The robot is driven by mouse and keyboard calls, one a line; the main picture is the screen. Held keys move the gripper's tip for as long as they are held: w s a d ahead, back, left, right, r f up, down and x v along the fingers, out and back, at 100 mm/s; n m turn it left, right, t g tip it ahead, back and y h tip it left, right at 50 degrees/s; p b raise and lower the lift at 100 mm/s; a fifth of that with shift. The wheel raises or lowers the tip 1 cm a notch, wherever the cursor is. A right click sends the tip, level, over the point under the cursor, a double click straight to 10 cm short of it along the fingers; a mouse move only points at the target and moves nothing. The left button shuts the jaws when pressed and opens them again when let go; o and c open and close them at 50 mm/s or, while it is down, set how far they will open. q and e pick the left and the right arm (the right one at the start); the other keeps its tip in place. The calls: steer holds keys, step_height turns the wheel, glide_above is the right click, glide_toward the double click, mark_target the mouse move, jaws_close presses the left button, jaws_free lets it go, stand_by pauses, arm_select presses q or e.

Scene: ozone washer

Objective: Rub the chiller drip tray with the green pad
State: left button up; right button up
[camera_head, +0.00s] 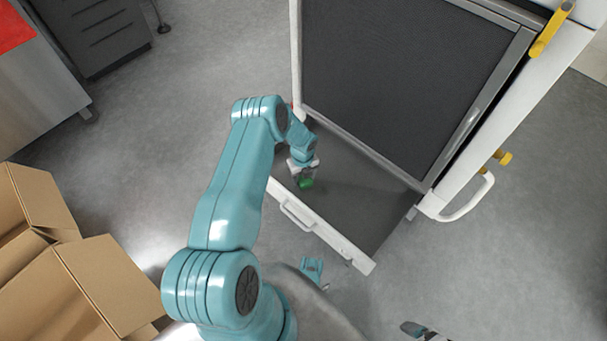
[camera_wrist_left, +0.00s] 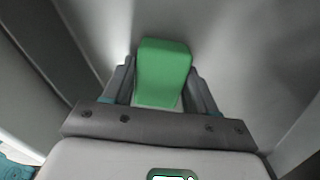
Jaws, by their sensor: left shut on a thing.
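The green pad (camera_head: 306,183) is a small green block, held between the fingers of my left gripper (camera_head: 303,172). The left wrist view shows the pad (camera_wrist_left: 163,72) upright between the two dark fingers, its far end free. The chiller drip tray (camera_head: 357,205) is a dark, flat pulled-out tray with a white front, low beneath the cabinet. My left gripper is over its left front part, close to the front edge. I cannot tell whether the pad touches the tray.
The white chiller cabinet (camera_head: 565,65) with a dark front panel (camera_head: 405,75) stands behind the tray. A white handle (camera_head: 460,206) juts out at its right. Open cardboard boxes (camera_head: 105,285) stand at lower left. Grey floor (camera_head: 500,270) is clear to the right.

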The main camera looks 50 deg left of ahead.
arm_select(q)
step_height(320, 180, up, 6)
steer(key=p, duration=0.3)
steer(key=shift+f, duration=0.15)
steer(key=shift+r+p, duration=0.85)
steer(key=shift+r, duration=0.7)
